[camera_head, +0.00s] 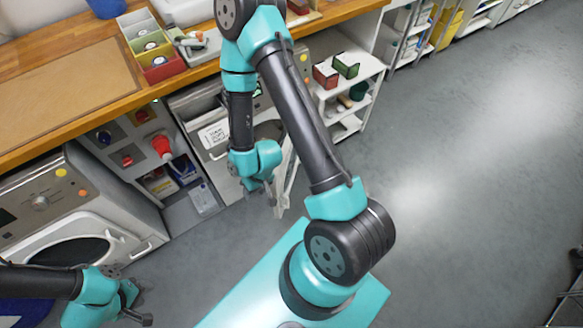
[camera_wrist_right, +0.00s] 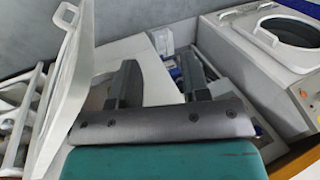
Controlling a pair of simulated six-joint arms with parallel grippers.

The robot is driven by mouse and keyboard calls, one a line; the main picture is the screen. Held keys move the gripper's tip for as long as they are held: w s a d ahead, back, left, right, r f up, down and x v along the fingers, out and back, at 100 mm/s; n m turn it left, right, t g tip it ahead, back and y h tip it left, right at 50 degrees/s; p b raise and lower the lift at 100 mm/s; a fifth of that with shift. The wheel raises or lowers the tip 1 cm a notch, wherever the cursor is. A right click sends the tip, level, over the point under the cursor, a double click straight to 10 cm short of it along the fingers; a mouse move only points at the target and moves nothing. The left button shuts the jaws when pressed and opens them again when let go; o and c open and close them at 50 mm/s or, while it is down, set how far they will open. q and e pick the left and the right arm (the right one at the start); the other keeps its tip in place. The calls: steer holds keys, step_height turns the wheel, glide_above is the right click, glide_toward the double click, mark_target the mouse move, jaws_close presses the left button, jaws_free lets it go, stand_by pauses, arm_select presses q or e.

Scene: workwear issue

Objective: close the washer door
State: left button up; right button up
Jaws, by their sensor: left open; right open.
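A white washer (camera_head: 205,104) stands under the counter behind my right arm, its front partly hidden. Its white door (camera_head: 285,165) appears swung out from the front, beside my right gripper. The door edge (camera_wrist_right: 72,75) shows large and slanted at the left in the right wrist view. My right gripper (camera_head: 268,193) is open and empty at the front of this washer; its two fingers (camera_wrist_right: 160,80) are apart and touch no door that I can see. My left gripper (camera_head: 136,304) is open and empty at the lower left, in front of another washer.
The other white washer (camera_head: 40,203) with a round dark window stands at the left and shows in the right wrist view (camera_wrist_right: 270,55). A shelf unit (camera_head: 345,75) stands right of the middle washer. The wooden counter (camera_head: 75,75) overhangs both.

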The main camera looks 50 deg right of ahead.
steer(key=shift+s+d+f, duration=0.15)
steer(key=shift+d, duration=0.05)
steer(key=c, duration=0.3)
steer(key=s+d+f+m+g, duration=0.1)
steer(key=s, duration=0.1)
steer(key=s+d+f+m, duration=0.1)
steer(key=s+d, duration=0.1)
steer(key=s+d+f+m+g, duration=0.1)
steer(key=shift+s+d+f+g+y, duration=0.2)
steer(key=shift+s+g+y, duration=0.1)
steer(key=shift+s, duration=0.1)
jaws_close()
steer(key=s+d+f+m+t+y, duration=0.1)
steer(key=s+d+f+m+y, duration=0.1)
steer(key=s+m+y, duration=0.85)
steer(key=w+d+m+t+h, duration=0.2)
steer(key=d+m+t+h, duration=0.4)
steer(key=d+m+t, duration=0.7)
steer(key=m+t, duration=0.2)
steer(key=t, duration=0.1)
steer(key=shift+f+t+h, duration=0.25)
steer(key=shift+t+h, duration=0.1)
steer(key=shift+t, duration=0.05)
steer(key=shift+w, duration=0.1)
